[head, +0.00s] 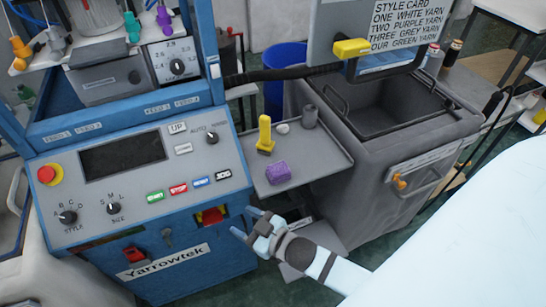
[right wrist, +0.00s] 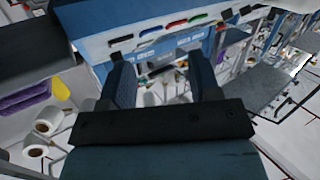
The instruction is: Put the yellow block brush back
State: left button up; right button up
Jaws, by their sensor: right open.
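A yellow brush-like piece (head: 265,135) stands upright on the grey side shelf (head: 322,158), between the blue machine and the grey bin. I take it for the yellow block brush; its bristles are not clear. My right gripper (head: 243,222) is open and empty, in front of the machine's lower right corner, below and left of the shelf in the picture. It is apart from the brush. In the right wrist view, the open fingers (right wrist: 163,78) have nothing between them that I can make out as held. My left gripper is not in view.
A purple textured block (head: 278,172) lies on the shelf in front of the brush. A small grey cup (head: 310,115) and a white piece (head: 283,128) stand behind.

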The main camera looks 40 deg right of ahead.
jog(key=s+d+f+m+g+h, duration=0.1)
jog(key=s+f+g, duration=0.3)
jog(key=s+f, duration=0.5)
jog(key=shift+s+m+g+h, duration=0.45)
jog(key=shift+m+h, duration=0.15)
jog(key=shift+m, duration=0.1)
